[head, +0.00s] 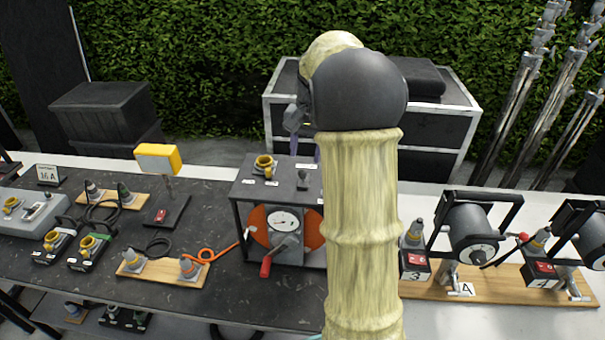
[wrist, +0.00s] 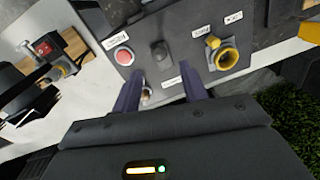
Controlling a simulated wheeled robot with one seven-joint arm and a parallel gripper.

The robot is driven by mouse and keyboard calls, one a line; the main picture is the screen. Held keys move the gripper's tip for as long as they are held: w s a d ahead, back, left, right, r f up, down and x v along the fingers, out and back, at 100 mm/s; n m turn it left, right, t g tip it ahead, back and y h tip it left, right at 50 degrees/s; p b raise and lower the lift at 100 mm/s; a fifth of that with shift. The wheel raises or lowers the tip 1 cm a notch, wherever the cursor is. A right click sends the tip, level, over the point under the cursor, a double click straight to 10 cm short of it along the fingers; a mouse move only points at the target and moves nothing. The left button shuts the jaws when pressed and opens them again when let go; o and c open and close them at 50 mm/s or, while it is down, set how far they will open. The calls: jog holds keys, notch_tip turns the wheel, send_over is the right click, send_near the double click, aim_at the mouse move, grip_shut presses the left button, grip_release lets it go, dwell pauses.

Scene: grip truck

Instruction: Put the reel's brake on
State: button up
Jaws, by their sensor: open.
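The reel (head: 257,222) is orange and sits in a black frame box, with a round dial and a red-handled crank (head: 266,266) on its front. In the head view, the box's top panel (head: 262,188) carries a yellow socket and a small dark upright lever (head: 303,180). In the wrist view, the panel shows a red button (wrist: 123,56), a dark knob or lever (wrist: 158,53) and the yellow socket (wrist: 225,58). My gripper (wrist: 162,84) is open; its two purple fingers point at the panel with the dark part between and beyond them. Their contact and the label text are unclear.
My arm hides the right of the box in the head view. Cable boards (head: 163,272) and a yellow lamp (head: 158,159) stand left. A dark cabinet (head: 432,140) stands behind.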

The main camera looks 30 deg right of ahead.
aim_at(303, 176)
jog(key=f, duration=0.3)
jog(key=f+p, duration=0.1)
jog(key=f, duration=0.4)
jog(key=shift+w+a+f+p, duration=0.3)
jog(key=shift+a+f+p, duration=0.05)
jog(key=shift+f, duration=0.05)
grip_shut()
